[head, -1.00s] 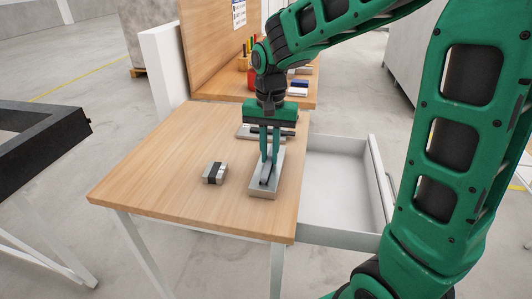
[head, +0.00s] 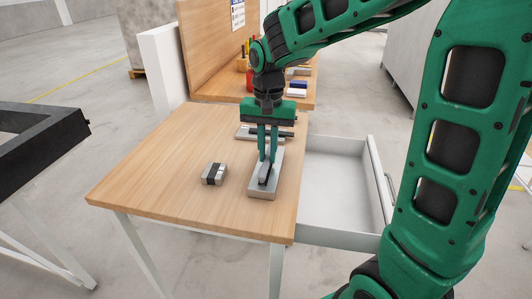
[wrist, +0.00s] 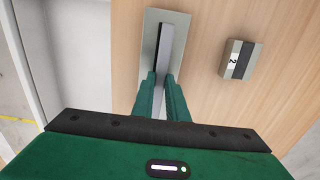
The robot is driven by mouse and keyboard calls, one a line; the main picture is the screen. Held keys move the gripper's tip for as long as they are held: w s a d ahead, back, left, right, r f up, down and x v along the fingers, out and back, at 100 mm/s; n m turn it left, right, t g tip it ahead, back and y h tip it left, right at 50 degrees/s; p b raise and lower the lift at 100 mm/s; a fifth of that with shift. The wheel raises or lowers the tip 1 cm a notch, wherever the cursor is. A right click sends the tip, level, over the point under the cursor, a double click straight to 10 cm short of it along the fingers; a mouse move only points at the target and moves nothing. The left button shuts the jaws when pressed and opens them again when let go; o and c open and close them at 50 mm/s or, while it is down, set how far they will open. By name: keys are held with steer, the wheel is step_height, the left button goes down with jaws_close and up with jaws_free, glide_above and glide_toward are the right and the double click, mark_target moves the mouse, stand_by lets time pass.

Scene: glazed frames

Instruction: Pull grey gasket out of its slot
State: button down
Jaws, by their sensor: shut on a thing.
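The grey gasket (wrist: 173,38) is a long narrow strip, seen at the pale metal block (wrist: 150,28) in the wrist view. A dark slot line (wrist: 160,58) shows beside the strip, which looks lifted above the block. In the head view the gasket (head: 264,171) is small and partly covered by the fingers, and the block (head: 262,194) lies near the table's right edge. My gripper (head: 267,160) points down over the block, shut on the gasket. In the wrist view the green fingers (wrist: 160,80) hide the gasket's near end.
A small grey-and-black block marked 2 (head: 214,174) sits left of the slotted block. Another flat metal piece (head: 246,132) lies behind my gripper. An open, empty drawer (head: 335,180) is at the right. The table's left side (head: 150,180) is clear.

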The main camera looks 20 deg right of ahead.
steer(key=shift+r, duration=1.35)
